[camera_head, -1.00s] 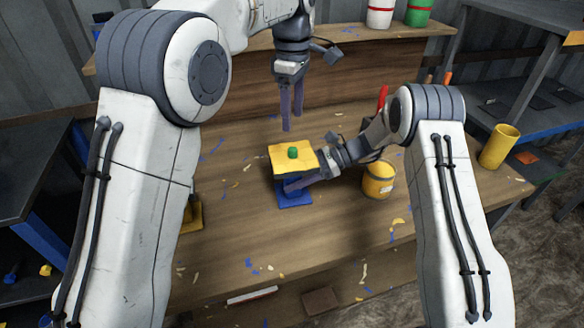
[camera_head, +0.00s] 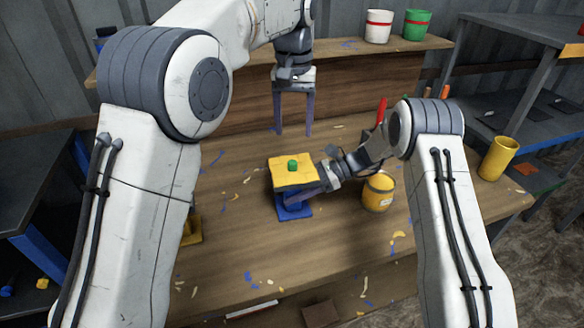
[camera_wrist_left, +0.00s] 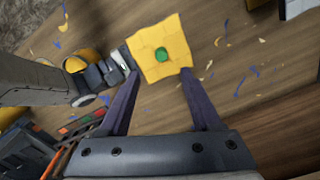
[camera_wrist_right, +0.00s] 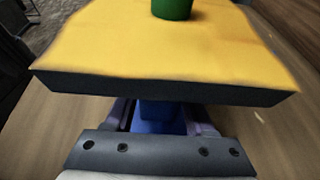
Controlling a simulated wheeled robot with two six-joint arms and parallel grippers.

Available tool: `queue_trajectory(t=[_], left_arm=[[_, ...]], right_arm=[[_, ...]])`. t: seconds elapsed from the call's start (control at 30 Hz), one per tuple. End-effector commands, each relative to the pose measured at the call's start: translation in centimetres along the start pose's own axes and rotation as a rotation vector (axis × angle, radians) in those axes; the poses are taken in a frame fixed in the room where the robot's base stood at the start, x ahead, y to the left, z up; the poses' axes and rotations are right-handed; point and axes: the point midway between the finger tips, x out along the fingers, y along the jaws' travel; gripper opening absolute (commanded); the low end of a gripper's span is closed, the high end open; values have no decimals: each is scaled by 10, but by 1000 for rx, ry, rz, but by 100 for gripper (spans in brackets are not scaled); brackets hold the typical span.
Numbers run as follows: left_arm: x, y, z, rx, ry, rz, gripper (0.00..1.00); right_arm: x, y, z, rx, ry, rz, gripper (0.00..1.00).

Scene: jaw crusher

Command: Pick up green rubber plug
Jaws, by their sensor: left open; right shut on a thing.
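The green rubber plug (camera_head: 292,165) sits in the middle of the yellow top (camera_head: 280,178) of the jaw crusher, whose blue base (camera_head: 294,212) rests on the table. The plug also shows in the left wrist view (camera_wrist_left: 161,55) and in the right wrist view (camera_wrist_right: 172,8). My left gripper (camera_head: 293,134) is open and empty, pointing down above and behind the crusher, with the plug apart from its fingers. My right gripper (camera_head: 292,200) is shut on the blue part of the crusher below the yellow top; its fingertips are partly hidden by that top.
A yellow bucket (camera_head: 378,193) stands right of the crusher. A red-white pot (camera_head: 379,27) and a green pot (camera_head: 417,25) stand on the back shelf. A yellow cylinder (camera_head: 498,158) stands at the right.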

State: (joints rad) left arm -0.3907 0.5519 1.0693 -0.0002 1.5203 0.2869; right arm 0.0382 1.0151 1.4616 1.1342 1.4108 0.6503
Motion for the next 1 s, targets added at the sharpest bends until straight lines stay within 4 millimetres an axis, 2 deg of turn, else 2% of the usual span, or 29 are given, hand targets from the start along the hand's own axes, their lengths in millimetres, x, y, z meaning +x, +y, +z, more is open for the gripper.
queue_trajectory(t=[0.13, 0.37, 0.7, 0.97, 1.0], left_arm=[[27, 0, 0, -2, -4, -1, 65], [46, -1, 0, -3, -2, -1, 65], [90, -3, -3, -3, -3, -1, 65], [94, -3, -4, -3, 0, 0, 65], [94, -3, -4, -3, 0, 0, 61]], right_arm=[[0, 0, 1, 0, -1, -1, 0], [0, 0, 1, 0, -1, -1, 0], [0, 0, 1, -1, -1, -1, 0], [0, 0, 1, -1, -1, -1, 0], [0, 0, 1, -1, -1, -1, 0]])
